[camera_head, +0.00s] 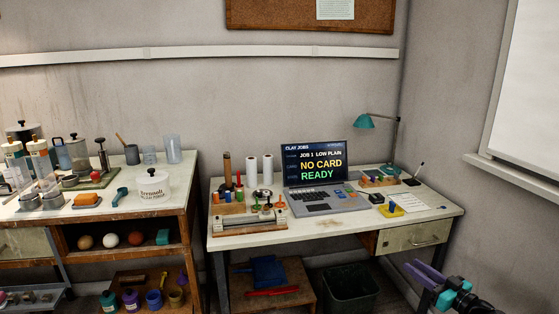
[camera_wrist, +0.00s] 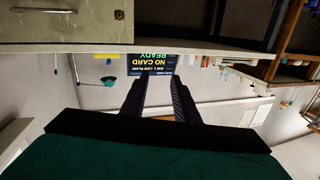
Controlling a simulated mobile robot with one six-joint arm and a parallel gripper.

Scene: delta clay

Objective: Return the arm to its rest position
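My gripper (camera_head: 414,266) is at the lower right of the head view, in front of the desk's right end and below the desk top. Its two purple fingers point up and left. In the wrist view, my gripper (camera_wrist: 157,82) shows two dark fingers with a clear gap between them. It is open and nothing is between the fingers. Most of my arm is outside the head view, at the lower right.
A drawer (camera_head: 415,236) faces my gripper. A dark bin (camera_head: 350,287) stands under the desk. A cluttered shelf unit (camera_head: 120,222) is at left.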

